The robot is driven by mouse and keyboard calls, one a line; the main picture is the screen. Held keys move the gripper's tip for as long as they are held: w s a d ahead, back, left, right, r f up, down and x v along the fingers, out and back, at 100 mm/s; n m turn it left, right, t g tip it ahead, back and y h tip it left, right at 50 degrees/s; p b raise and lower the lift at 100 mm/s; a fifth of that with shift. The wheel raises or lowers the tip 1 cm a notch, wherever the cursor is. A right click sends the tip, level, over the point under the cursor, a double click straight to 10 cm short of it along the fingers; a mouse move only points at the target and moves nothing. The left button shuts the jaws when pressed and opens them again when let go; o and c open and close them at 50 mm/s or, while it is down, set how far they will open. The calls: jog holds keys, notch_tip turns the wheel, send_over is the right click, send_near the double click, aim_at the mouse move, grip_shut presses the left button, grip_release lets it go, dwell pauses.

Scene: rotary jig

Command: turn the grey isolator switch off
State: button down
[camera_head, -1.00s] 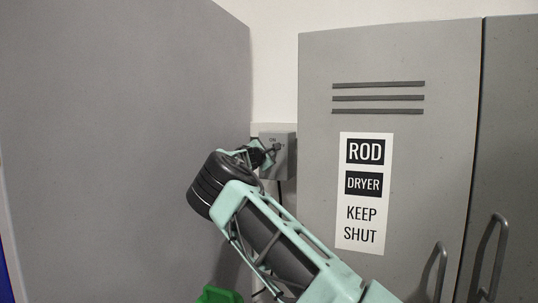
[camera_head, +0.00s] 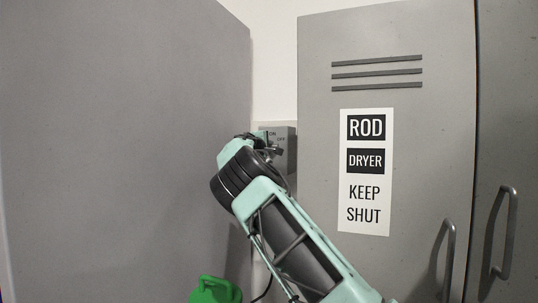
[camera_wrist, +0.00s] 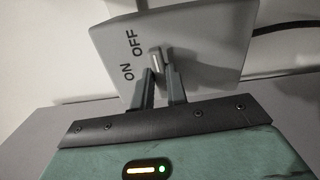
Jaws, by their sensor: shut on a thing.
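The grey isolator switch (camera_head: 291,146) is a box on the wall, in the gap between a tall grey panel and a grey cabinet. My gripper (camera_wrist: 162,72) is shut on the lever, with one finger on each side. In the head view my gripper (camera_head: 272,150) covers the box's left part. I cannot tell which label the lever points at.
A grey cabinet (camera_head: 430,120) with a "ROD DRYER KEEP SHUT" sign (camera_head: 365,172) and door handles (camera_head: 446,262) stands close on the right. A large grey panel (camera_head: 110,140) rises on the left. A green object (camera_head: 215,291) is below my arm. A dark cable (camera_wrist: 280,28) runs from the box.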

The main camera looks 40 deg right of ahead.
jog(key=shift+f+m+b, duration=0.1)
jog(key=shift+m+b, duration=0.2)
jog(key=shift+m, duration=0.2)
jog(key=c, duration=1.4)
grip_release()
jog(key=b+v, duration=0.9)
jog(key=v, duration=0.8)
jog(key=shift+a, duration=0.2)
